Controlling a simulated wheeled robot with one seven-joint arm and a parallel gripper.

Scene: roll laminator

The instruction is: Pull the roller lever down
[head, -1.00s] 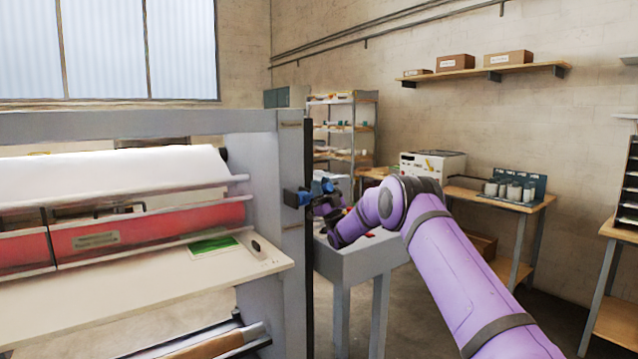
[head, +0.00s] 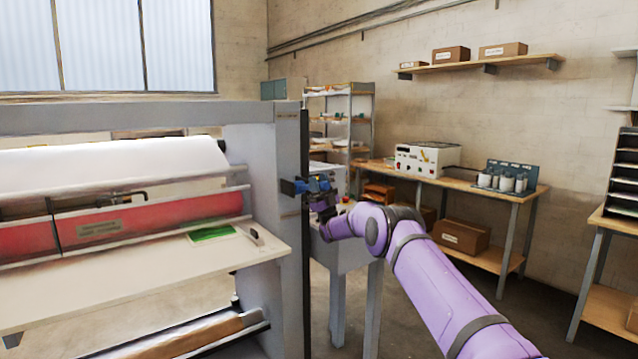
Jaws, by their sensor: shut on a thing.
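The roll laminator (head: 262,170) fills the left side, with a white roll and red rollers in its grey frame. A blue lever part (head: 300,187) sits on the outer side of its right end post. My gripper (head: 326,190) is at this blue part, at the end of my purple arm. It is shut on the roller lever, though the fingers are small and partly hidden by the wrist. The lever's full shape and angle cannot be made out.
A grey side stand (head: 345,258) is below my wrist. A wooden bench (head: 480,188) with a white machine (head: 426,160) and several canisters is behind. Shelving (head: 340,118) stands at the back. Floor is open at the lower right.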

